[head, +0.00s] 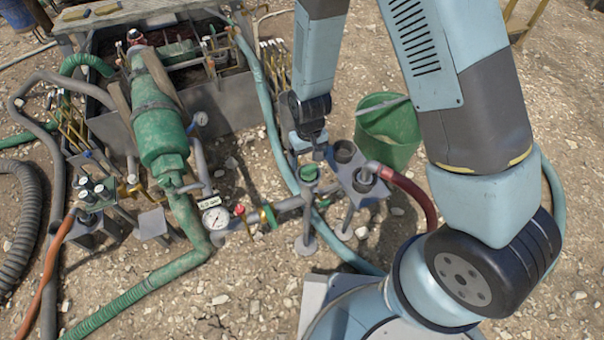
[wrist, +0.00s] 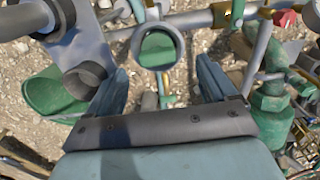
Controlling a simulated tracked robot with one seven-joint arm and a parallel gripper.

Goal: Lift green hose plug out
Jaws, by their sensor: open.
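The green hose plug (head: 309,173) sits in a grey upright socket on a pipe stand in the head view. In the wrist view its round green top (wrist: 157,48) shows inside a grey ring. My gripper (head: 306,153) points down just above and behind the plug in the head view. In the wrist view the fingers of my gripper (wrist: 162,80) are spread wide with nothing between them. The plug is ahead of the fingertips, roughly centred between them. I cannot tell the exact gap in height.
A pressure gauge (head: 215,217) and a red-handled valve (head: 239,210) are on the left.

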